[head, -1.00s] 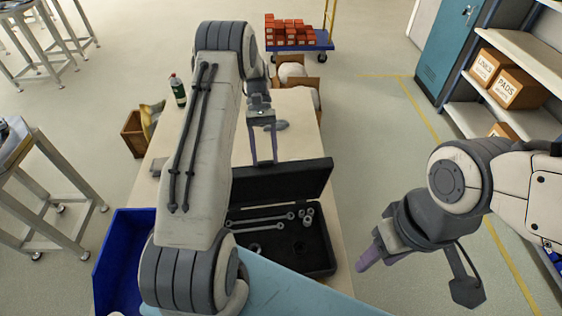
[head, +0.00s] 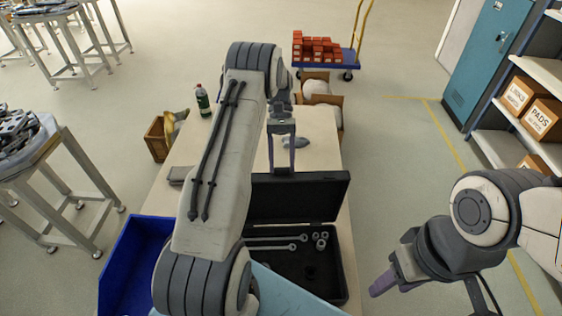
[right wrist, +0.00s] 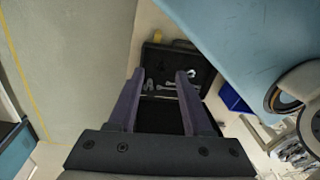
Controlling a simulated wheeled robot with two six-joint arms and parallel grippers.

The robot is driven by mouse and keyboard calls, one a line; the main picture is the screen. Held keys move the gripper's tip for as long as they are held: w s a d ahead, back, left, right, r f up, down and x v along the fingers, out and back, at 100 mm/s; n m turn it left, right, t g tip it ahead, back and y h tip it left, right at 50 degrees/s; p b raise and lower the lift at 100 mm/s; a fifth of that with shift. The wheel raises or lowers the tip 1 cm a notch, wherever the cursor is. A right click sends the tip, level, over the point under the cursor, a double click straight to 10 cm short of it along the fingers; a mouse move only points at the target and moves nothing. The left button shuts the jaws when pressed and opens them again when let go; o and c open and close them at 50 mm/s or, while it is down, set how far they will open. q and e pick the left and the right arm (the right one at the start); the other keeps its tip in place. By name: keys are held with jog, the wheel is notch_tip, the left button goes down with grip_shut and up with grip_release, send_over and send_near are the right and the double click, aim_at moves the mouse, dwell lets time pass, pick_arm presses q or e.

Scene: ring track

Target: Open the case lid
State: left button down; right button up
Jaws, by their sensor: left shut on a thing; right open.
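The black case (head: 338,285) stands on the table with its lid (head: 310,196) raised at the far side, near upright. Wrenches (head: 275,243) and several sockets (head: 320,240) lie in its dark insert. My left gripper (head: 281,170) is shut on the lid's top edge. My left arm hides the case's left part. My right gripper (head: 375,288) hangs right of the table, apart from the case. In the right wrist view my right gripper (right wrist: 155,85) is open and empty, and the case (right wrist: 207,75) shows beyond its fingers.
A blue bin (head: 125,262) stands left of the table (head: 200,155). A green bottle (head: 203,100) and a grey object (head: 296,143) are on the table's far part. Cardboard boxes (head: 322,82) and a blue cart (head: 350,58) stand behind. Shelves (head: 500,135) are at right.

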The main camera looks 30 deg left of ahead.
jog(key=shift+f, duration=0.2)
dwell(0.6)
grip_shut()
jog(key=w+a+f+m+t, duration=0.1)
jog(key=w+a+m, duration=0.2)
jog(key=w+m, duration=0.3)
jog(key=w+a+f+m+t+y, duration=0.1)
jog(key=w+a+m+t, duration=0.1)
jog(key=w+a+m, duration=0.35)
jog(key=w+a+f+m+t, duration=0.1)
jog(key=w+m, duration=0.6)
jog(key=w, duration=0.1)
jog(key=w+a+f, duration=0.4)
jog(key=w+f, duration=0.2)
jog(key=f, duration=0.3)
jog(key=shift+w+a+y, duration=0.3)
jog(key=shift+w+a, duration=0.05)
jog(key=shift+w, duration=0.05)
